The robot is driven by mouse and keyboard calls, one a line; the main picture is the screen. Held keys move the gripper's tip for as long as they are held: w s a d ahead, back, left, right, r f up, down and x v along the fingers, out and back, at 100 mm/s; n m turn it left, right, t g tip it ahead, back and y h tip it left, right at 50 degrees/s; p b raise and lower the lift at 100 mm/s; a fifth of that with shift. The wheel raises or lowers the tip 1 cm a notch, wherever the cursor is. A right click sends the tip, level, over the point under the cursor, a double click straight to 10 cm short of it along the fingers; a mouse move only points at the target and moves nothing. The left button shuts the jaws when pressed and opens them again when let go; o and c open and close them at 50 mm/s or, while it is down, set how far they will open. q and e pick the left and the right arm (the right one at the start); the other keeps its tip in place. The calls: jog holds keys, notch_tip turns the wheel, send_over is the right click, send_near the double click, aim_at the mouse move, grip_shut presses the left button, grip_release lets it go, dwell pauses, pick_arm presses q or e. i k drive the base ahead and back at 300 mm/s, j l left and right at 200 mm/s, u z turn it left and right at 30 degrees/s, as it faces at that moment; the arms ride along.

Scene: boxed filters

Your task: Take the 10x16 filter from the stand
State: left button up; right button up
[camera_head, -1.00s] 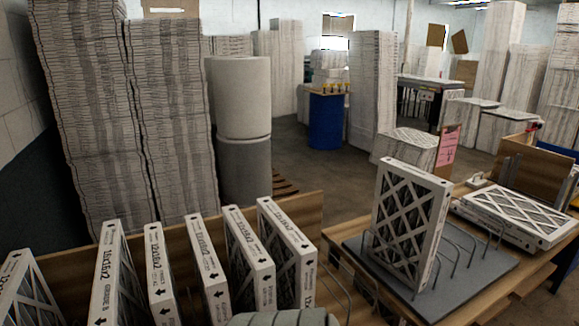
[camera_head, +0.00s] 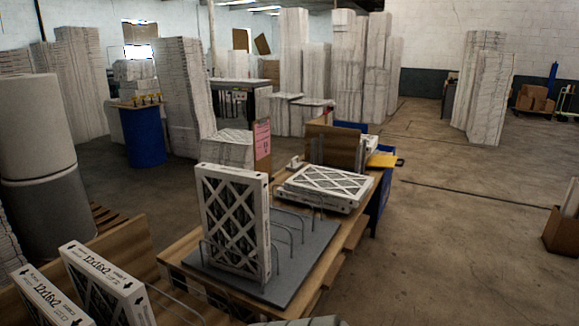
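No label reading 10x16 can be made out. One white-framed filter with a dark crisscross face (camera_head: 232,222) stands upright in a wire stand on a grey base (camera_head: 310,262) on the wooden table, and the size on its edge is not readable. At the lower left, two upright filters stand in a wooden rack: one marked 12x16x2 (camera_head: 100,275) and another beside it (camera_head: 45,300), cut off by the frame. Neither of my grippers is in view.
Filters lie flat (camera_head: 325,187) on the table behind the stand. A blue barrel (camera_head: 143,135) and tall white stacks (camera_head: 185,95) stand behind. Open concrete floor (camera_head: 450,240) lies to the right of the table.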

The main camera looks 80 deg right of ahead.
aim_at(234, 201)
jog(key=l+z, duration=0.1)
jog(key=z, duration=1.7)
jog(key=i+l+z, duration=0.2)
jog(key=i, duration=0.25)
jog(key=i+z, duration=0.2)
jog(key=i, duration=0.3)
